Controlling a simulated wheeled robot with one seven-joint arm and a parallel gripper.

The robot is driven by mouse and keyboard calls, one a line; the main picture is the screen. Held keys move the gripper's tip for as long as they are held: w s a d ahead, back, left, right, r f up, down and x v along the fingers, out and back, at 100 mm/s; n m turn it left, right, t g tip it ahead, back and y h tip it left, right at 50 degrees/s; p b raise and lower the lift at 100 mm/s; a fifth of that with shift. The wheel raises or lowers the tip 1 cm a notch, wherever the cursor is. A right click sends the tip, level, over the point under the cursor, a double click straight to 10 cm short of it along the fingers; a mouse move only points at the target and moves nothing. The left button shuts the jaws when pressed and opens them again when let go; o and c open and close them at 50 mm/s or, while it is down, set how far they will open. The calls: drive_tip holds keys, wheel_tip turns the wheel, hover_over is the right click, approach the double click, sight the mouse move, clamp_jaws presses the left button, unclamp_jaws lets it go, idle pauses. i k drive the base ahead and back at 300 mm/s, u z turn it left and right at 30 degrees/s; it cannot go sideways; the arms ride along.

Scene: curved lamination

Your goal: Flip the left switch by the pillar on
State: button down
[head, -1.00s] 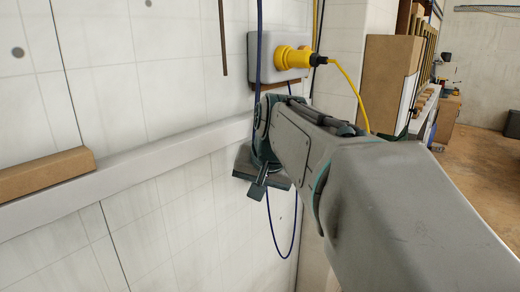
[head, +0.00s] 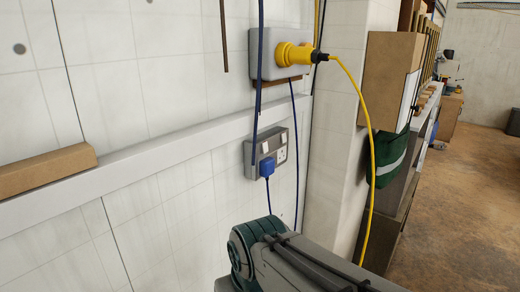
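A grey double socket box (head: 249,160) is fixed on the white wall, just below the ledge and left of the pillar. It has two light rocker switches at its top. The left switch (head: 264,147) is above the blue plug (head: 267,168), which sits in the left outlet. The right switch (head: 281,138) is above a white outlet with no plug. Which way either switch is tipped is too small to tell. My arm is at the bottom of the head view, below the box. My gripper is out of sight.
A blue cable hangs in front of the box's left side. Above is a grey box with a yellow plug (head: 290,54) and yellow cable (head: 372,150). A white ledge (head: 180,145) runs along the wall, with a wooden block (head: 45,170) on it. The pillar (head: 335,130) stands right.

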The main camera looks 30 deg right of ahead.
sight(264, 145)
drive_tip(key=k, duration=0.5)
drive_tip(key=z, duration=0.9)
drive_tip(key=i, duration=0.85)
drive_tip(key=u, duration=1.6)
